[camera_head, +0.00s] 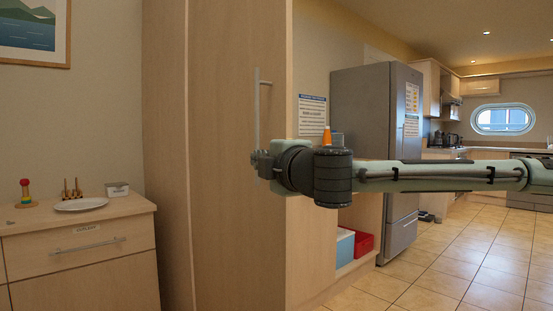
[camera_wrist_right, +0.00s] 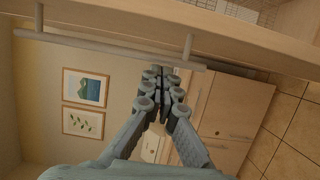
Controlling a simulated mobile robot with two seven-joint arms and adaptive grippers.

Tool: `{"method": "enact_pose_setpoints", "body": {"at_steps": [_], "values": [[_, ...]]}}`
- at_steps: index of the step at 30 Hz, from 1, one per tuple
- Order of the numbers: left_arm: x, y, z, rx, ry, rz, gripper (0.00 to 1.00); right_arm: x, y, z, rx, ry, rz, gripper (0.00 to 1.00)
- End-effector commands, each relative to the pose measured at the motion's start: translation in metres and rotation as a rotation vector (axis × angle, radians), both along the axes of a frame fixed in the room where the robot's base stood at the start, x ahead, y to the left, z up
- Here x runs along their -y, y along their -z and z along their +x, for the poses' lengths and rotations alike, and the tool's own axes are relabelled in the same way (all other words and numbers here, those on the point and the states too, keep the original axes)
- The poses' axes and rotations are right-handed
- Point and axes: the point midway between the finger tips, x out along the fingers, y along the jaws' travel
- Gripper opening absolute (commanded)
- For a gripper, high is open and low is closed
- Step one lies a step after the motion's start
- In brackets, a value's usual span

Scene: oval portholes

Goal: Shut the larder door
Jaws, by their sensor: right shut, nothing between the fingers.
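The larder door (camera_head: 225,190) is a tall pale wood panel in the middle of the head view. My right gripper (camera_head: 259,162) is shut and empty at the handle's lower end, in front of the door. In the right wrist view, the gripper's fingertips (camera_wrist_right: 159,72) are close to the handle bar (camera_wrist_right: 110,52); I cannot tell whether they touch. My left gripper is out of view.
A grey fridge (camera_head: 365,110) stands behind. A drawer cabinet (camera_head: 85,270) with a plate (camera_head: 81,204) is at left. Tiled floor (camera_head: 455,260) is clear at right.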

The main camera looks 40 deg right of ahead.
Motion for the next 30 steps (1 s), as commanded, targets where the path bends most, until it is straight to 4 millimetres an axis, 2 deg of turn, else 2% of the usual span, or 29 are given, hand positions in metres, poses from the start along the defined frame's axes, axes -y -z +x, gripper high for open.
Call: {"method": "enact_pose_setpoints", "body": {"at_steps": [3, 12, 30], "values": [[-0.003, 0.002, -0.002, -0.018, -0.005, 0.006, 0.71, 0.014, -0.001, -0.001, 0.003, 0.002, 0.008, 0.0], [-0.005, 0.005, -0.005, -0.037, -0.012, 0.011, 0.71, 0.037, 0.0, 0.0, 0.002, 0.001, 0.004, 0.0], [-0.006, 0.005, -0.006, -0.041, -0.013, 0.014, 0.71, 0.041, -0.001, 0.0, 0.001, -0.002, 0.001, 0.0]]}}
